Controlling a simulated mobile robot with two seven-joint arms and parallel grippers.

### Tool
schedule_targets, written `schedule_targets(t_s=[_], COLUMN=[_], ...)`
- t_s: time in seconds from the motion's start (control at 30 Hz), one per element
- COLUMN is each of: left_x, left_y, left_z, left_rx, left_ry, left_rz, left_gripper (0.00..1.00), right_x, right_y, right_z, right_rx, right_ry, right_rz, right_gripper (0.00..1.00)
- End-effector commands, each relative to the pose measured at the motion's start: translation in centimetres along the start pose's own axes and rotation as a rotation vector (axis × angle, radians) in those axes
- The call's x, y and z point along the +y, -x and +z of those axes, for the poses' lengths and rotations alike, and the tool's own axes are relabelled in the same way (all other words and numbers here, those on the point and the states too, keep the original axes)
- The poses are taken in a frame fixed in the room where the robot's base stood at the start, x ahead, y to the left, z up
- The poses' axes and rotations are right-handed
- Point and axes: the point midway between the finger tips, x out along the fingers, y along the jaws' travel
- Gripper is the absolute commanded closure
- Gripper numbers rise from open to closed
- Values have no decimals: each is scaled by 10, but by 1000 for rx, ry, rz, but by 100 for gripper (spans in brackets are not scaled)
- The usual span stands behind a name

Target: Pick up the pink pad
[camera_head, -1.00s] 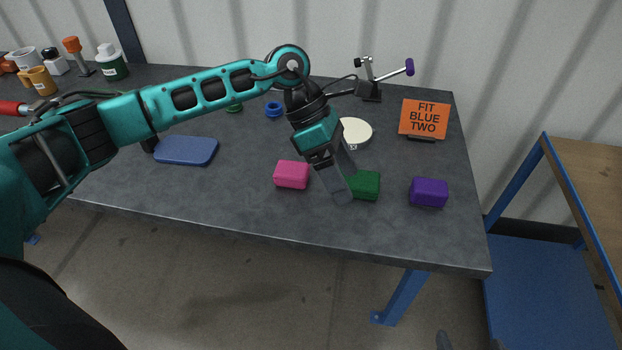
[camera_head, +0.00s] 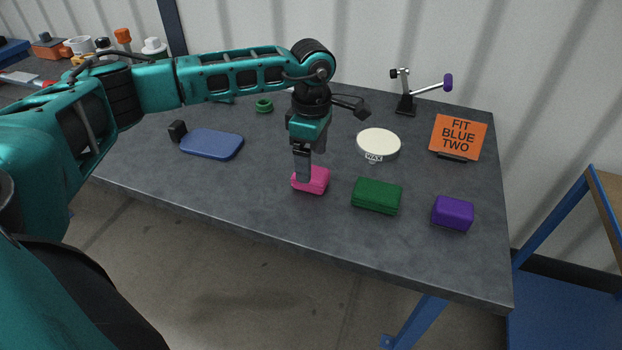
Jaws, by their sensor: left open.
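The pink pad (camera_head: 314,185) lies on the dark grey table in front of my left arm. My left gripper (camera_head: 304,178) points down at the pad, with its near finger in front of the pad's left part. The jaws are open. The far finger is mostly hidden, so I cannot tell whether the fingers touch the pad. My right gripper is not in view.
A green pad (camera_head: 377,196) and a purple pad (camera_head: 452,213) lie to the right along the table (camera_head: 270,208). Behind stand a white wax disc (camera_head: 378,144), an orange sign (camera_head: 458,137) and a clamp stand (camera_head: 405,105). A blue tray (camera_head: 211,145) lies left.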

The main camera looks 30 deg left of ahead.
Motion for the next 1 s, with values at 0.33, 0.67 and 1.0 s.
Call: schedule_targets(t_s=[0.33,0.67,1.0], left_x=[1,1,1], left_y=[-46,-52,-52], left_z=[-1,-1,-1], left_rx=[0,-1,-1], left_ry=[0,0,0], left_rz=[-2,-1,-1], left_gripper=[15,16,48], right_x=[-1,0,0], right_y=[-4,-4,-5], right_z=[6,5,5], right_rx=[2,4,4], right_ry=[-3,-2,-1], right_rz=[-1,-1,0], right_gripper=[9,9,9])
